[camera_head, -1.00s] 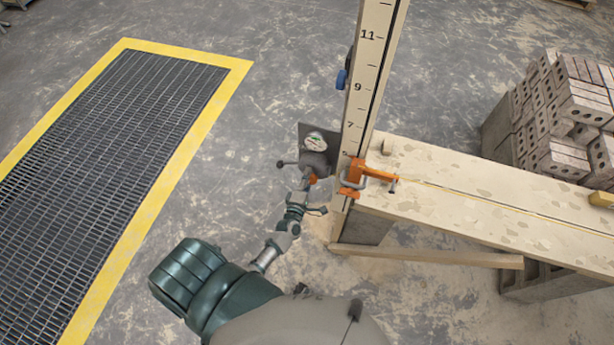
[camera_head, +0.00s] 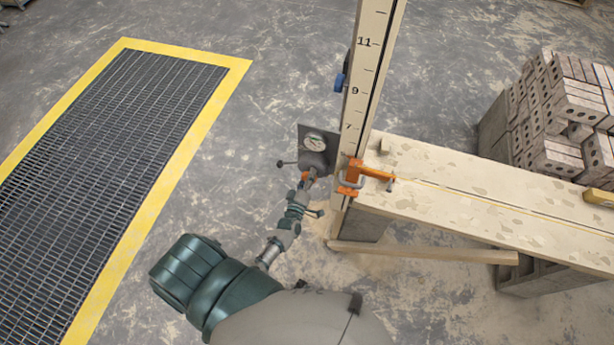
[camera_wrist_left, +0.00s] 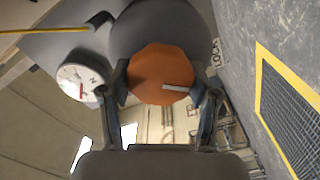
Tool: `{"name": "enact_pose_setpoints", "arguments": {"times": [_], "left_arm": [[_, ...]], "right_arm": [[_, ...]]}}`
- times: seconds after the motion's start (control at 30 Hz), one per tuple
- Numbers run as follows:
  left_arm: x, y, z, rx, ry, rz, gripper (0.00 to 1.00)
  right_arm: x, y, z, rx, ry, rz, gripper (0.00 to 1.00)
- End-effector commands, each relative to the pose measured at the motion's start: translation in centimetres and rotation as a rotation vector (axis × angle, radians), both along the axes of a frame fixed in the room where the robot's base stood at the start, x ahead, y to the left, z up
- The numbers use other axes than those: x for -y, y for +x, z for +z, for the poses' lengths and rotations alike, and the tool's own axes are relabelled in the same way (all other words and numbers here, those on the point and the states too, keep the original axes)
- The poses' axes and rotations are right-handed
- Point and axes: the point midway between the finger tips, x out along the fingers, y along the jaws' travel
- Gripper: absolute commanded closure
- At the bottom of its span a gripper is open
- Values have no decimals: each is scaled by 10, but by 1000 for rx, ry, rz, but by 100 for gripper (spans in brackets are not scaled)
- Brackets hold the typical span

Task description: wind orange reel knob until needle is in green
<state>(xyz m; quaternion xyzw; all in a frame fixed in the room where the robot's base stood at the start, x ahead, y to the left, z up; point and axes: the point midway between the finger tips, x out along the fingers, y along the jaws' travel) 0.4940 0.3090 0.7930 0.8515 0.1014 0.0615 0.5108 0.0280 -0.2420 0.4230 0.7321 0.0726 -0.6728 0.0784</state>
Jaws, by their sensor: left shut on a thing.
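The orange reel knob (camera_wrist_left: 160,75) fills the middle of the left wrist view, with a pale mark on its face. It sits on the grey reel (camera_head: 312,160) beside the tall post. My left gripper (camera_head: 308,178) is shut on the knob, one finger on each side; its fingers also show in the left wrist view (camera_wrist_left: 162,98). The round white gauge (camera_head: 314,142) is just above the reel. In the left wrist view the gauge (camera_wrist_left: 82,82) shows a red needle and black marks; I cannot make out a green band. My right gripper is not in view.
An upright numbered wooden post (camera_head: 366,80) stands right of the reel. An orange clamp (camera_head: 362,176) holds near a plank bench (camera_head: 470,190). A black lever (camera_head: 284,163) sticks out left of the reel. Bricks (camera_head: 575,105) are stacked right. Open floor lies left, toward a yellow-edged grate (camera_head: 110,130).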

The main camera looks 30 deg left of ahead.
Motion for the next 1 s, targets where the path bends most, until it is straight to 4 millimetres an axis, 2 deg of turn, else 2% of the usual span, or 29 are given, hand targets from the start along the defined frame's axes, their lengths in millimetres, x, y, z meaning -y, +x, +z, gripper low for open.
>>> {"name": "enact_pose_setpoints", "arguments": {"times": [0.03,0.33,0.37,0.4,0.47,0.8,0.9,1.0], "left_arm": [[5,-2,-7,-18,-2,-10,74],[5,-3,-8,-19,-3,-9,74],[5,-3,-8,-19,-3,-9,37],[5,-3,-8,-19,-3,-9,27],[4,-3,-8,-18,-2,-8,13],[1,-3,-4,-9,-2,-3,13],[3,-12,-5,-10,-2,-2,13],[7,-29,-5,-10,-1,-2,13]], "right_arm": [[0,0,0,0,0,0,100],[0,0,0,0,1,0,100],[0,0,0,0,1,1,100],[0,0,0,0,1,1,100],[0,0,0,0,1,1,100],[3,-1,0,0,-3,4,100],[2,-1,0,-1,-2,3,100],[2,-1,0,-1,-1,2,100]]}}
